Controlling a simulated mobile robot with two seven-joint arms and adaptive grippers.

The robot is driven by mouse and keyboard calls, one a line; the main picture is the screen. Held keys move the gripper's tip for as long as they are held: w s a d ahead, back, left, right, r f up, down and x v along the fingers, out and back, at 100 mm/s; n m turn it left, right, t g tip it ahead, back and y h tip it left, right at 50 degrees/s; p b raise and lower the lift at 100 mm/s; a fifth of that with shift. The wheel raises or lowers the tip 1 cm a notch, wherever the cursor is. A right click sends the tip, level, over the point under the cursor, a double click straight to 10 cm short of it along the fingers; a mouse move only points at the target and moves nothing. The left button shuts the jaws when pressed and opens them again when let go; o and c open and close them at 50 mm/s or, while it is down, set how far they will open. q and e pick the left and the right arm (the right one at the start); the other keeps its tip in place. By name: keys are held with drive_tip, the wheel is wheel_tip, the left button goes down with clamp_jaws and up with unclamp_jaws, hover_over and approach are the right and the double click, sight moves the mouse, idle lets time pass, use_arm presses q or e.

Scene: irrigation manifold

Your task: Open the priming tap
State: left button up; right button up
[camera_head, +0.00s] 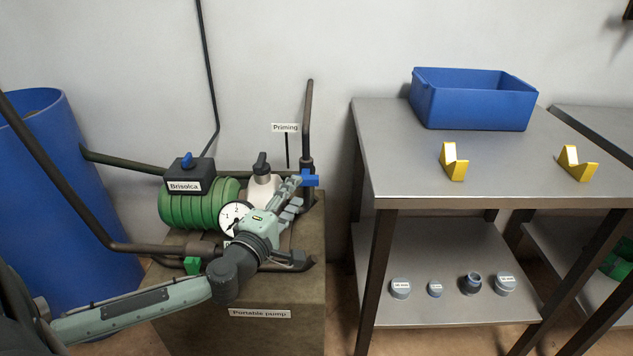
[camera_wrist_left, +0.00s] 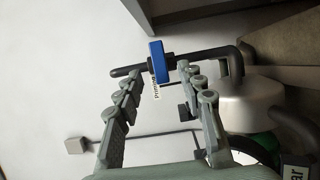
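The priming tap has a blue handle (camera_head: 310,179) on a dark vertical pipe (camera_head: 308,130), below the "Priming" label (camera_head: 285,128). My left gripper (camera_head: 296,184) reaches over the pump, its fingertips close beside the handle. In the left wrist view the blue handle (camera_wrist_left: 158,62) lies between and slightly beyond the spread fingertips of my left gripper (camera_wrist_left: 160,70), with a gap visible on both sides. The gripper is open and holds nothing. Whether a finger touches the handle cannot be told. My right gripper is not in view.
The portable pump (camera_head: 190,205) is green, with a white pressure gauge (camera_head: 235,217), a white vessel (camera_head: 263,190) and a Brisolca box (camera_head: 188,170). A blue barrel (camera_head: 60,210) stands left. A metal table (camera_head: 400,150) at right carries a blue bin (camera_head: 470,105).

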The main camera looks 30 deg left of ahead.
sight(303, 184)
use_arm(q)
drive_tip(key=w, duration=0.4)
drive_tip(key=w+a, duration=0.1)
drive_tip(key=w, duration=0.1)
drive_tip(key=shift+w, duration=0.15)
clamp_jaws()
